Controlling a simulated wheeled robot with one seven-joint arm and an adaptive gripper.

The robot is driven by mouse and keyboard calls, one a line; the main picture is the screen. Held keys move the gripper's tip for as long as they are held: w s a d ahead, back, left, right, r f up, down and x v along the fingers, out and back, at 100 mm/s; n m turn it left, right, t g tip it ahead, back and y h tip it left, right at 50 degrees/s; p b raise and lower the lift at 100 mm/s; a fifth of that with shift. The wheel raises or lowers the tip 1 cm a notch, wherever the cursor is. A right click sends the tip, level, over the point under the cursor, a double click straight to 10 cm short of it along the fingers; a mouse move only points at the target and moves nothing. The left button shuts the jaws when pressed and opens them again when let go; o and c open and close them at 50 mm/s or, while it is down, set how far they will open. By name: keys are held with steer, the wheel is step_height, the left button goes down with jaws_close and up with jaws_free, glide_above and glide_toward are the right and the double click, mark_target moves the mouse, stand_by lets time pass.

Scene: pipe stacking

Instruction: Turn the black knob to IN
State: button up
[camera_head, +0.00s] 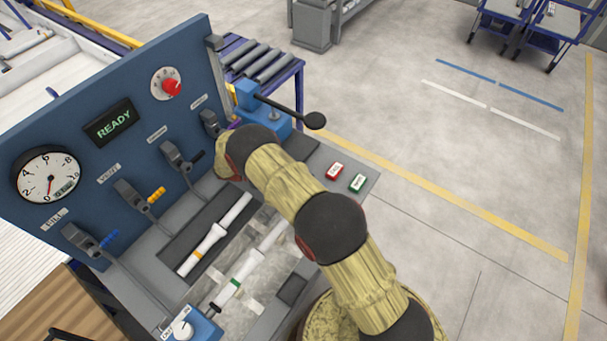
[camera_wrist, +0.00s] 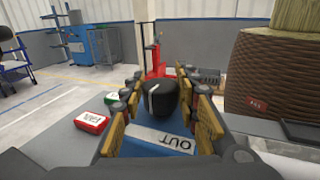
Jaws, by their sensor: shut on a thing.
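The black knob (camera_wrist: 162,98) shows in the wrist view, with a white pointer line on its left side. It sits on a blue plate with a white label (camera_wrist: 163,140) reading OUT, upside down in this view. My gripper (camera_wrist: 158,84) is shut on the knob, its yellow-brown finger pads on both sides. In the head view, my arm covers the black knob and my gripper.
The blue panel (camera_head: 75,115) carries a gauge, a READY display and several levers. Pipes (camera_head: 203,248) lie in front.

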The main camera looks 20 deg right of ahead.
steer(key=shift+m+g+y+p, duration=0.3)
steer(key=shift+m+g+p, duration=0.15)
steer(key=shift+p, duration=1)
steer(key=o, duration=1.2)
steer(key=shift+c, duration=0.2)
steer(key=n+t+b, duration=0.1)
steer(key=b, duration=0.3)
steer(key=shift+f, duration=0.25)
steer(key=n+t+h+b, duration=0.2)
steer(key=b, duration=0.6)
steer(key=shift+t, duration=0.35)
steer(key=n+t+h+b, duration=0.1)
steer(key=n+t+b, duration=0.1)
steer(key=b, duration=0.3)
steer(key=shift+t, duration=0.5)
